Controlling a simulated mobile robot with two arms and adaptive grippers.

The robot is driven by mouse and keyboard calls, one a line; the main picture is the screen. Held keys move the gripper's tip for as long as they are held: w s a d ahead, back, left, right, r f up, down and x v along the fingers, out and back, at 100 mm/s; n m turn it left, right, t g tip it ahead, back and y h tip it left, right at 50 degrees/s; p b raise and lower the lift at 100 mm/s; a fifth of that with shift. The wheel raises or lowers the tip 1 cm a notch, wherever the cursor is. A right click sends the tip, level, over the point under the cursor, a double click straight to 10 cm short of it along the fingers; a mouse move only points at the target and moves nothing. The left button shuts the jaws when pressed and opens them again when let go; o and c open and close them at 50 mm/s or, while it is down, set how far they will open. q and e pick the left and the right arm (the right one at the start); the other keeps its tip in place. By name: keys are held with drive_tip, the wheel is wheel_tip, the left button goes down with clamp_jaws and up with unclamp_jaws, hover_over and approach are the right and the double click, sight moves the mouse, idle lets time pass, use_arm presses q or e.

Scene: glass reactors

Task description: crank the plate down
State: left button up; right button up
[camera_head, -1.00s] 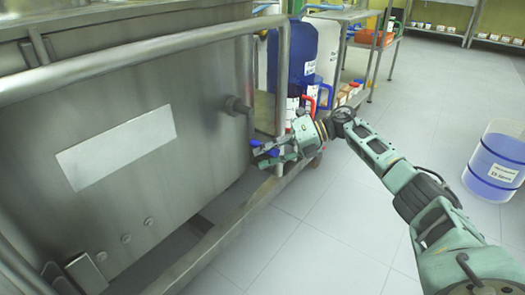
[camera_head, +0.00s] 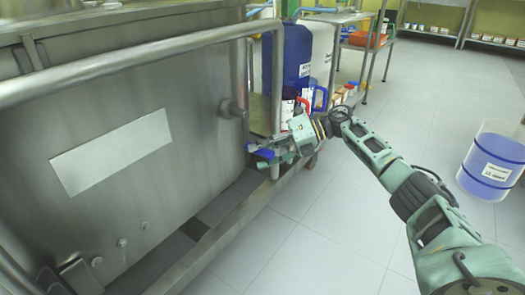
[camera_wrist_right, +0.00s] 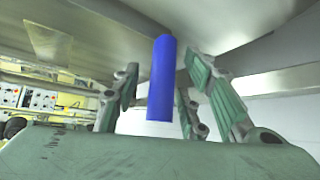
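A blue cylindrical handle (camera_wrist_right: 161,80) stands between the fingers of my right gripper (camera_wrist_right: 168,90) in the right wrist view. The fingers are spread, with a gap visible on each side of the handle. In the head view my right gripper (camera_head: 262,157) is low beside the steel vessel, near a vertical pipe, with a blue part (camera_head: 262,152) at its fingertips. The rest of the crank is mostly hidden by the gripper and the pipe. I cannot make out which part is the plate to be cranked. My left gripper is not in view.
A large steel vessel (camera_head: 180,90) with a pipe rail (camera_head: 130,65) fills the left. Blue and white containers (camera_head: 298,55) and a shelf rack stand behind the gripper. A clear tub with blue contents (camera_head: 490,160) is at right. The floor (camera_head: 300,240) is open at front.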

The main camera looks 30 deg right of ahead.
drive_tip(key=v, duration=1.2)
idle(0.3)
